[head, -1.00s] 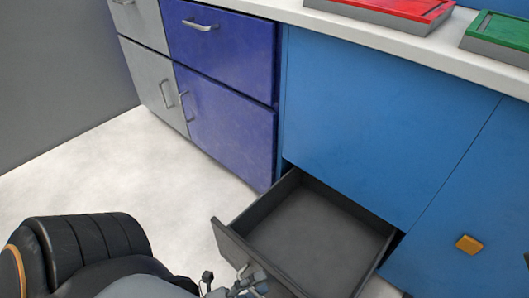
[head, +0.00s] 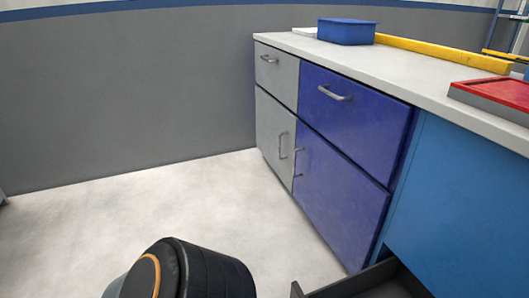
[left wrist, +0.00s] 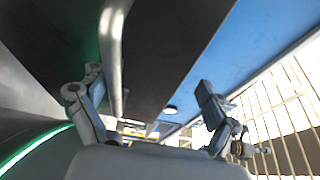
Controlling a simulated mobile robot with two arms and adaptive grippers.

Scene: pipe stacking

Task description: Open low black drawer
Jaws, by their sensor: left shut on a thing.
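The low black drawer (head: 352,281) stands pulled out from the light blue cabinet at the bottom right of the head view. Only its upper edge and part of its inside show there. In the left wrist view its dark front (left wrist: 165,40) lies close above my left gripper (left wrist: 150,85). The left gripper is out of the head view. My right gripper is not in view.
The light blue cabinet (head: 455,215) stands at right, beside dark blue (head: 340,195) and grey cabinets (head: 272,120). A blue box (head: 346,33), yellow bar (head: 440,53) and red tray (head: 495,95) lie on the white counter (head: 405,80). The floor (head: 130,220) at left is clear.

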